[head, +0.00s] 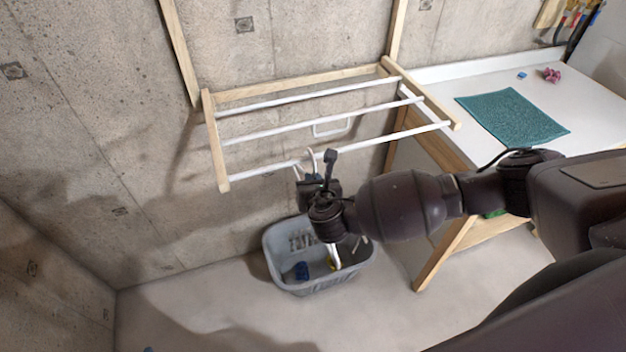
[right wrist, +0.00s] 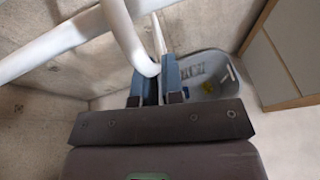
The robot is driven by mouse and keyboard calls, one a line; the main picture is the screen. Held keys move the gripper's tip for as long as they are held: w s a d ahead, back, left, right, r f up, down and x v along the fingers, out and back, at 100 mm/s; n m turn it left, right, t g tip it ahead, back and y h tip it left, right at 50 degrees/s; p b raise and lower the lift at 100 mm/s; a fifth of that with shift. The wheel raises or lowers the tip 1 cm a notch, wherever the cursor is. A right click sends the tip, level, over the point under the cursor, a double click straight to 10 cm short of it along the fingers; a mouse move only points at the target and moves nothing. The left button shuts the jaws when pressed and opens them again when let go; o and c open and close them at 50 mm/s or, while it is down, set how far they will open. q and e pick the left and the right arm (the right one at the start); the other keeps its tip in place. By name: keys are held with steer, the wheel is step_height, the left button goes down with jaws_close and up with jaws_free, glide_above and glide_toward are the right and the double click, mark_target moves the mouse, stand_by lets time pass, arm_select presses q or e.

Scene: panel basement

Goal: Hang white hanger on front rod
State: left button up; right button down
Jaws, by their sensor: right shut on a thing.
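The white hanger (right wrist: 125,32) is held between the blue-grey fingertips of my right gripper (right wrist: 158,84) in the right wrist view. In the head view, a white curved part of the hanger (head: 310,156) shows at the front rod (head: 377,145), just above my right gripper (head: 311,178). The rod also crosses the upper left of the wrist view (right wrist: 50,46), close to the hanger. I cannot tell whether the hook rests on the rod or is only beside it. My arm hides much of the hanger. My left gripper is not in view.
The wall rack has a wooden frame (head: 214,140) and white rods. A white loop (head: 332,132) shows below the middle rod. A grey basket (head: 285,281) with small items stands on the floor below. A white table (head: 590,110) with a teal mat (head: 512,117) is at right.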

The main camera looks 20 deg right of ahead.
steer(key=c, duration=1.2)
jaws_free()
steer(key=shift+o, duration=0.2)
steer(key=v, duration=1.1)
steer(key=shift+w, duration=0.1)
